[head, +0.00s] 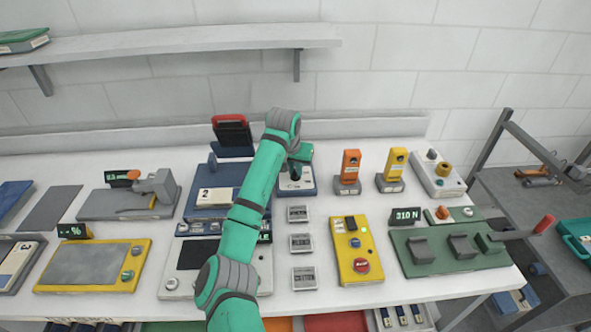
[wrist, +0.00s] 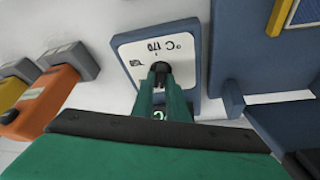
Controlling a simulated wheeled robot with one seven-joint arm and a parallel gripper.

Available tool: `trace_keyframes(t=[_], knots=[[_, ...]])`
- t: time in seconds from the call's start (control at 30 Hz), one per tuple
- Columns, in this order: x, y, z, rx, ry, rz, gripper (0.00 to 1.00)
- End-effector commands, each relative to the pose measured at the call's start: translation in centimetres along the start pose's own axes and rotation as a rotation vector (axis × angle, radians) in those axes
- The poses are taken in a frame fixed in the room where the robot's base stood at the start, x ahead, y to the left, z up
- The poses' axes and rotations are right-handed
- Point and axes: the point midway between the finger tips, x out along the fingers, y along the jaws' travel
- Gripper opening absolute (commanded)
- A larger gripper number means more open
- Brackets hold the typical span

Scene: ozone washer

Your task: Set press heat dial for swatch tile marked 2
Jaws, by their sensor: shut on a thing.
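The heat dial unit (head: 297,188) is a small blue box with a white face, right of the blue press (head: 232,152). My gripper (head: 294,176) is over it and hides its knob in the head view. In the wrist view, my green fingers (wrist: 163,90) are shut on the black dial knob (wrist: 160,69). The white dial face (wrist: 130,55) shows "°C 170" upside down and another small marking I cannot read surely. The tile marked 2 (head: 205,195) lies on the blue press bed, left of my arm.
Three grey labelled plates (head: 301,243) lie in front of the dial unit. Orange (head: 350,165) and yellow (head: 396,163) devices stand to its right. A yellow control box (head: 356,250) is nearer. My arm crosses the bench's middle and hides part of it.

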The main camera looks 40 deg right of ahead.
Motion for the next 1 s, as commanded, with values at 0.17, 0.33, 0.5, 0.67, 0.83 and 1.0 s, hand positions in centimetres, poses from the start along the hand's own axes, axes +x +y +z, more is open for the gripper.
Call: trace_keyframes(t=[0.17,0.33,0.5,0.67,0.83,1.0], knots=[[0.06,-0.18,0.06,0.15,-0.003,0.065,0.0],[0.04,-0.33,0.04,0.294,-0.003,0.124,0.0],[0.04,-0.41,-0.03,0.418,-0.003,0.176,0.0],[0.03,-0.48,-0.05,0.511,-0.003,0.214,0.0],[0.06,-0.53,-0.05,0.578,-0.004,0.241,0.0],[0.06,-0.54,-0.07,0.613,-0.004,0.255,0.0]])
